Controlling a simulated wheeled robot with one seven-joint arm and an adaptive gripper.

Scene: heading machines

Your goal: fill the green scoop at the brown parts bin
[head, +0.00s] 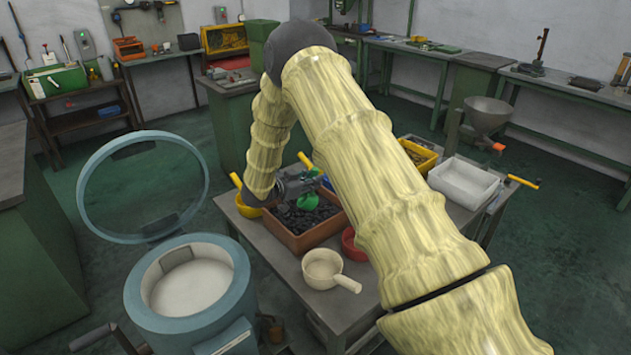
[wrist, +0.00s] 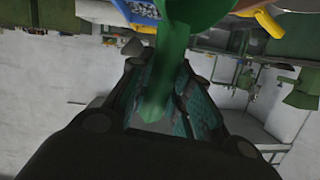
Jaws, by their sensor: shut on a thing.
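The brown parts bin (head: 285,237) stands on the grey table, filled with small dark parts. The green scoop (head: 308,202) is over the bin near the surface of the parts. My gripper (head: 300,186) is above the bin, shut on the scoop. In the wrist view the scoop's green handle (wrist: 165,80) runs between the two fingers of my gripper (wrist: 160,108). I cannot tell how much is in the scoop's bowl. My arm hides part of the table and the right side of the bin.
A cream scoop (head: 323,268) lies in front of the bin. A red bowl (head: 352,243) is right of it, a yellow one (head: 246,205) left. A white tray (head: 464,183) and yellow bin (head: 417,154) stand right. A blue-rimmed drum (head: 190,285) with raised lid (head: 140,185) stands front left.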

